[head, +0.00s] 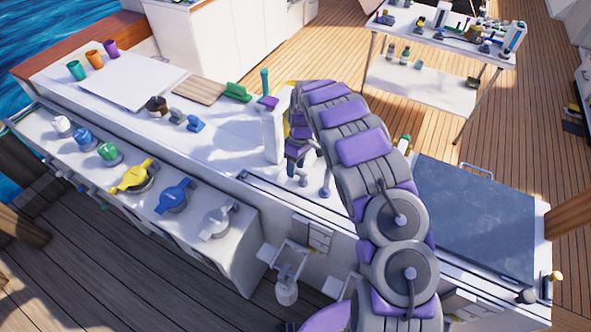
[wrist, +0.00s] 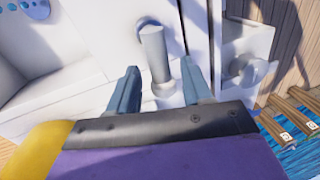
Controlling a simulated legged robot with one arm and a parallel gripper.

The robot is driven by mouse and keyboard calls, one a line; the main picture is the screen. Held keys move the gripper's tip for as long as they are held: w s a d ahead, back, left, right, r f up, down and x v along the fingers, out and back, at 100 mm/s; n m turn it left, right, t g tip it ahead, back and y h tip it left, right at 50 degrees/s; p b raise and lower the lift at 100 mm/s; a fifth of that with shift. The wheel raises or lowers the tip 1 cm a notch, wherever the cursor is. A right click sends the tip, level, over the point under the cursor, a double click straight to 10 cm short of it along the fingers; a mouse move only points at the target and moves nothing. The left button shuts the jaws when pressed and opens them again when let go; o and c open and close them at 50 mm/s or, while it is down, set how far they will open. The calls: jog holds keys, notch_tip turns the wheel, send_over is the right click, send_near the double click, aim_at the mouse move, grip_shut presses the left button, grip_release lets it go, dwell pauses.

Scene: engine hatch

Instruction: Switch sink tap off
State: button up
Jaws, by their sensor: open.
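My gripper (wrist: 158,74) is open in the wrist view, its two blue-grey fingers apart. A white cylindrical post, which looks like part of the sink tap (wrist: 154,48), stands between and just beyond the fingers. I cannot tell whether either finger touches it. A smaller white stub (wrist: 164,84) shows below it between the fingers. In the head view, my purple and grey arm curves over to the white counter near its middle. The arm hides most of the sink area there, and the tap's handle position cannot be made out.
In the head view, the counter (head: 225,150) carries several cups, a cutting board (head: 199,90) and a green item (head: 237,92). Colored valve handles, including a yellow one (head: 133,177), line the lower panel. A dark hatch cover (head: 475,215) lies right. A cluttered table (head: 440,40) stands behind.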

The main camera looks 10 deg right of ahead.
jog(key=shift+f, duration=0.3)
jog(key=shift+s, duration=0.1)
grip_shut()
jog(key=shift+r, duration=0.1)
dwell(0.3)
